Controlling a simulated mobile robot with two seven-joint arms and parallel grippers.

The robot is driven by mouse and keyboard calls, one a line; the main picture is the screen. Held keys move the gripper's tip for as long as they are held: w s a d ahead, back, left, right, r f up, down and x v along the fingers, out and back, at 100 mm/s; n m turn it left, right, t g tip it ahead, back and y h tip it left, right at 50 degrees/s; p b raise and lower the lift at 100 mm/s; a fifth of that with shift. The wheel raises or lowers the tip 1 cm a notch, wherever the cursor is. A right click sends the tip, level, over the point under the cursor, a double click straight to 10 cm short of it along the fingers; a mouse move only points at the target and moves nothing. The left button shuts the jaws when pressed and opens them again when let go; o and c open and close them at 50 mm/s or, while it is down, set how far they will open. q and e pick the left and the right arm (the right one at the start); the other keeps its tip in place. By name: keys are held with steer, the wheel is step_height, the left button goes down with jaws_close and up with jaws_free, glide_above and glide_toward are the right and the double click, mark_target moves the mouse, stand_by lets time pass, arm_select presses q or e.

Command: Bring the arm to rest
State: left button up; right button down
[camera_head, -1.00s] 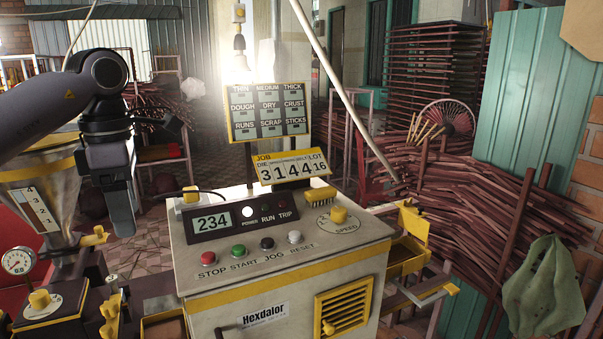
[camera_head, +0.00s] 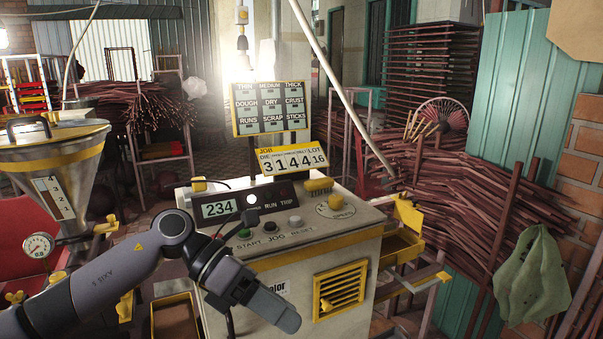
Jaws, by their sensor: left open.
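My left arm (camera_head: 130,275) comes in from the lower left and crosses in front of the control cabinet (camera_head: 355,255). My left gripper (camera_head: 282,314) points down and to the right, in front of the cabinet's front face. It is open, with nothing visible in it; the gap between its fingers is hard to see from this side. The arm hides the stop button and part of the maker's label. My right gripper is not in view.
A metal hopper (camera_head: 50,185) and a pressure gauge (camera_head: 38,246) stand at the left. A yellow tray (camera_head: 402,247) juts from the cabinet's right side. Stacked sticks (camera_head: 450,195) fill the right. A slanted pole (camera_head: 335,75) rises behind the cabinet.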

arm_select(q)
steer(key=s+d+n+t+h, duration=0.1)
steer(key=s+d+n+h, duration=0.2)
steer(key=d+n+h, duration=0.3)
steer(key=a+f+n+t+y, duration=0.5)
steer(key=a+f+n+t, duration=0.4)
steer(key=n, duration=0.7)
steer(key=a+f+n+t+y, duration=0.45)
steer(key=f+n+t, duration=0.25)
steer(key=n+t, duration=0.65)
steer(key=s+a+f+n+g+y, duration=0.2)
steer(key=s+a+f+n+g, duration=0.2)
steer(key=s+f, duration=0.3)
steer(key=s+a+f+n+g+y, duration=0.3)
steer(key=s+a+f+n+g, duration=0.2)
steer(key=s+f+n, duration=0.1)
step_height(320, 180, down, 2)
steer(key=shift+s+a+f+n+y, duration=0.25)
steer(key=shift+s+a+n+y, duration=0.1)
steer(key=shift+s+n, duration=0.1)
